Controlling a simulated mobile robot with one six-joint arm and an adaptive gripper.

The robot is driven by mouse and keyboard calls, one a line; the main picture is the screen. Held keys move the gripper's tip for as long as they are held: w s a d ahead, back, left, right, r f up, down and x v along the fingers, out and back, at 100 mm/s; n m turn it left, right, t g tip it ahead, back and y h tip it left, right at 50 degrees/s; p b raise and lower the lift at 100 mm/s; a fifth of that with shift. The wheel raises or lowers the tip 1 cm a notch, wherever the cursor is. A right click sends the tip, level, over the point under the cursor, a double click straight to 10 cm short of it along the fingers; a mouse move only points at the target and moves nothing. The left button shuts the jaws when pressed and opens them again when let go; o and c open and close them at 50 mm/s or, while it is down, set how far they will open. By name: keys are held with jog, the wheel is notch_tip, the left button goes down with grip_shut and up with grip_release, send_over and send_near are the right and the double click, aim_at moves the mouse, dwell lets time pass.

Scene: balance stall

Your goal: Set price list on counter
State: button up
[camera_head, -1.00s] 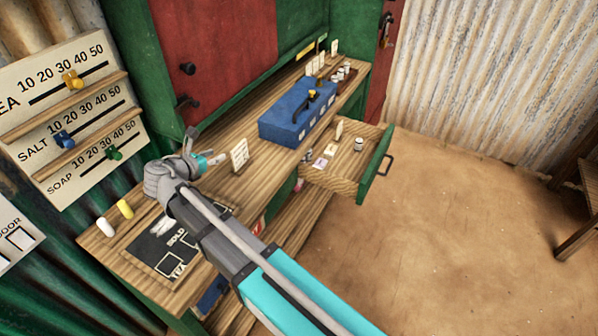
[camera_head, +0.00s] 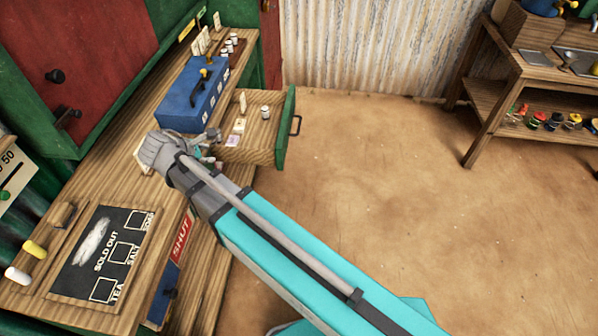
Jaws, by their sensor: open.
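My gripper (camera_head: 207,143) is open, with nothing seen in it. It is at the counter's front edge, beside the open drawer, and is partly hidden by my wrist. The wooden counter (camera_head: 120,188) runs along the stall. A pale card (camera_head: 141,158) stands on it just left of my wrist, which partly covers it. I cannot tell which card is the price list.
A blue box (camera_head: 188,97) stands on the counter behind my gripper, with small cards and pots beyond. The floor right is clear up to a wooden bench (camera_head: 500,85).

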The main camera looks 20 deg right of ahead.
jog(key=s+d+f+m+g+y, duration=0.1)
jog(key=s+d+m+g+y, duration=0.1)
jog(key=d+m, duration=0.4)
jog(key=s+d+f+m+g+y, duration=0.2)
jog(key=s+d+m, duration=0.2)
jog(key=d+m, duration=0.3)
jog(key=s+d+f+m+g+y, duration=0.2)
jog(key=s+d+m, duration=0.2)
jog(key=d, duration=0.7)
jog(key=shift+d+m, duration=0.4)
jog(key=shift+m, duration=0.9)
jog(key=shift+s, duration=0.1)
